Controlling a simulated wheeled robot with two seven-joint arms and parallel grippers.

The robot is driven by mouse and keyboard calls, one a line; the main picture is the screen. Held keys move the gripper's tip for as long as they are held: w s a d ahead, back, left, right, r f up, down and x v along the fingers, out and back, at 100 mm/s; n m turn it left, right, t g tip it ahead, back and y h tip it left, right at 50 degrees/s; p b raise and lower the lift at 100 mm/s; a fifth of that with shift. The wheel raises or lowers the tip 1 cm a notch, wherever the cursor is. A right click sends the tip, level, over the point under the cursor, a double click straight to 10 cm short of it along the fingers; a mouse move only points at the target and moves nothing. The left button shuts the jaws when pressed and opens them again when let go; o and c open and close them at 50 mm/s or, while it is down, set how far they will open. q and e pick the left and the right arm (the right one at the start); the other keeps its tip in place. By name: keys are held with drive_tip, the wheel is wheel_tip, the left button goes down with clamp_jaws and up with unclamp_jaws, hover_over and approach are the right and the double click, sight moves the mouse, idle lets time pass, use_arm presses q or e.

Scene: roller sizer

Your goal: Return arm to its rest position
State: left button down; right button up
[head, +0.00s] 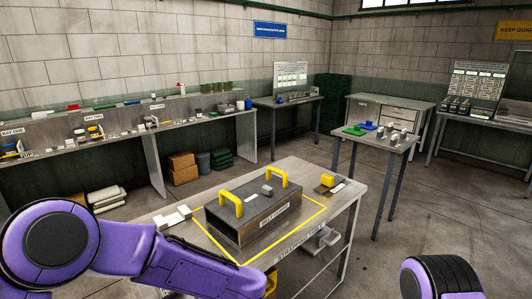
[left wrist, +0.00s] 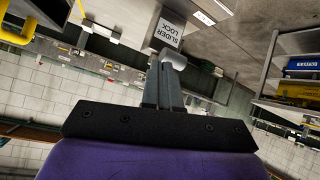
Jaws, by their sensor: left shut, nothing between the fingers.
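My left arm (head: 150,250) comes in from the left in the head view and bends toward the bottom, in front of the workbench. Its gripper does not show there. In the left wrist view my left gripper (left wrist: 168,68) is shut and empty, its two fingers side by side. Beyond the fingertips is a grey block labelled SLIDER LOCK (left wrist: 168,32). Whether the fingers touch it I cannot tell. My right arm (head: 440,280) shows only as a purple and black link at the bottom right; its gripper is out of view.
A grey box with a label and two yellow handles (head: 262,208) stands on the workbench (head: 345,205) inside a yellow outline. A small table (head: 375,138) holds green, blue and grey parts. Shelving (head: 120,125) lines the left wall.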

use_arm(q)
drive_tip(key=s+a+f+m+t+h+b, duration=0.1)
drive_tip(key=s+a+f, duration=0.15)
drive_tip(key=f, duration=0.35)
drive_tip(key=s+a+f+m+h+b, duration=0.1)
drive_tip(key=s+f+h, duration=0.1)
drive_tip(key=s+f, duration=0.35)
drive_tip(key=s+a+f+m+t+h+b, duration=0.1)
drive_tip(key=s+a+f, duration=0.1)
drive_tip(key=f, duration=0.6)
drive_tip(key=s+a+f+m+g+b, duration=0.1)
drive_tip(key=s+a+f, duration=0.2)
drive_tip(key=s, duration=0.4)
drive_tip(key=s+a+f+m+g+b, duration=0.1)
drive_tip(key=s+a+f+g+b, duration=0.1)
drive_tip(key=s, duration=0.5)
drive_tip(key=s+a+f+m+g+b, duration=0.1)
drive_tip(key=s+a+f+g, duration=0.1)
drive_tip(key=s+f, duration=0.4)
drive_tip(key=shift+s+a+h, duration=0.4)
drive_tip(key=shift+s+a, duration=0.5)
drive_tip(key=shift+s, duration=0.05)
